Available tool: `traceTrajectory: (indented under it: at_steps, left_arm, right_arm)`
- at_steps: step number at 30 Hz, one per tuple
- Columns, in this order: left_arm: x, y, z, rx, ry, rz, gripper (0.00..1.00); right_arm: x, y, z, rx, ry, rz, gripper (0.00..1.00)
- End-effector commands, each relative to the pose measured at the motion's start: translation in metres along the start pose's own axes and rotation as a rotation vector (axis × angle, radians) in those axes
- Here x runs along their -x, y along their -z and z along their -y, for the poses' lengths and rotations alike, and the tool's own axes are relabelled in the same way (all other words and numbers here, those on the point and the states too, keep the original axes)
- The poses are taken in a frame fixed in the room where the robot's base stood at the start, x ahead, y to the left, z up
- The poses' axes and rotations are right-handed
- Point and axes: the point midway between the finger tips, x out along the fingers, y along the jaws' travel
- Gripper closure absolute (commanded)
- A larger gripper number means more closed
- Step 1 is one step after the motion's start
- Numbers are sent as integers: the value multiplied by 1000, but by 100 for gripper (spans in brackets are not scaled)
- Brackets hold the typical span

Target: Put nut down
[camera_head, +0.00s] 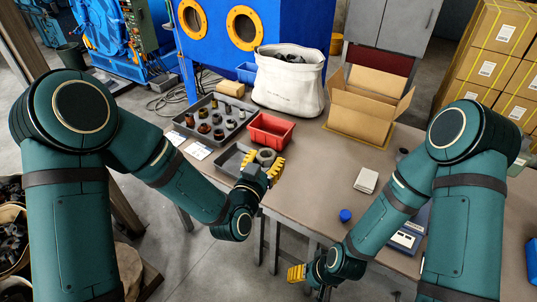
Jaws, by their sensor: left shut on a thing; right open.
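The nut (266,155) is a grey ring-shaped piece between the yellow fingertips of my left gripper (263,164). My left gripper is shut on it, over the front edge of the table and by the right end of a shallow grey tray (228,160). Whether the nut touches the tray or table is hard to tell. My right gripper (297,273) is open and empty, low in front of the table. Its fingers are seen small and from the side.
A red bin (271,130) stands just behind the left gripper. A dark tray (190,122) with several metal parts is to its left. A white sack (288,90), an open cardboard box (365,108) and a scale (405,242) are on the table (310,175). The table's middle is mostly clear.

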Motion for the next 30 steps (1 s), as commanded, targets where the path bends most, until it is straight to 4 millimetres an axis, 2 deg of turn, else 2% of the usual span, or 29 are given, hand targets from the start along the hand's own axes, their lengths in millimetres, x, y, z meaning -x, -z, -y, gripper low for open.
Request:
traceTrajectory:
  at_steps: [30]
  left_arm:
    - [20, -52, 14, 0, -701, -6, 96]
  right_arm:
    - [0, 0, 0, 0, 0, 0, 41]
